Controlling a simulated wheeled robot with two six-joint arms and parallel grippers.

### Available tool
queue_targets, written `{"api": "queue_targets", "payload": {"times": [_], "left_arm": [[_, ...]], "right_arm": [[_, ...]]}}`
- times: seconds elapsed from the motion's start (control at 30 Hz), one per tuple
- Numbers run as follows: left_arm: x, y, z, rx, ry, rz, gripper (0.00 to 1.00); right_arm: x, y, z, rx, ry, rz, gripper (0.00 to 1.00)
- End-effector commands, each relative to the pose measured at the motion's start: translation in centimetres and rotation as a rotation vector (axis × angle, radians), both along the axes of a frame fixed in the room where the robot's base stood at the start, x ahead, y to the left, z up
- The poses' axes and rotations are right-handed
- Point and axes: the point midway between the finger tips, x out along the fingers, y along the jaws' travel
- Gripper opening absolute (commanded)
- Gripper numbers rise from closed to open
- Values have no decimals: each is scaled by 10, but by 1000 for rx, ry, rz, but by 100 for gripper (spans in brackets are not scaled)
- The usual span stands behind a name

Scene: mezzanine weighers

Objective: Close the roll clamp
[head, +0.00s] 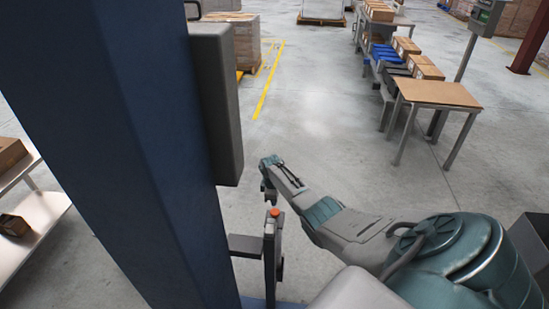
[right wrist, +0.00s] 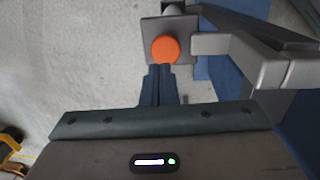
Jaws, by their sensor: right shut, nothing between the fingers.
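A round orange knob (head: 274,212) tops a slim grey upright post (head: 270,250) beside the large blue column (head: 120,130). In the right wrist view the orange knob (right wrist: 165,50) sits on a grey square plate (right wrist: 150,27), with a grey bracket arm (right wrist: 235,45) to its right. My right gripper (head: 269,194) points down just above the knob. In the right wrist view its fingers (right wrist: 159,72) are together and empty, their tips close by the knob; I cannot tell whether they touch it. No part is plainly recognisable as the roll clamp. My left gripper is out of view.
A long grey pad (head: 215,105) stands on the blue column's right side, near my right wrist. A brown-topped table (head: 437,94) and a bench with boxes (head: 424,66) stand at the back right. A shelf (head: 35,225) is at left. The floor between is clear.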

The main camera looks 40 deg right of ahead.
Motion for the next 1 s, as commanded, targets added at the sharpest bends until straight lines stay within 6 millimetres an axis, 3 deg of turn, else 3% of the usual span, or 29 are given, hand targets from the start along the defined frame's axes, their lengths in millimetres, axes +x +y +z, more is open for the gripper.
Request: {"api": "queue_targets", "payload": {"times": [0.3,0.5,1.0], "left_arm": [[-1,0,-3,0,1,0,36],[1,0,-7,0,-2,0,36],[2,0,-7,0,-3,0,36]], "right_arm": [[3,-1,61,-3,-4,1,0],[4,-1,89,-3,-2,0,0],[4,-1,98,-2,0,0,0]]}}
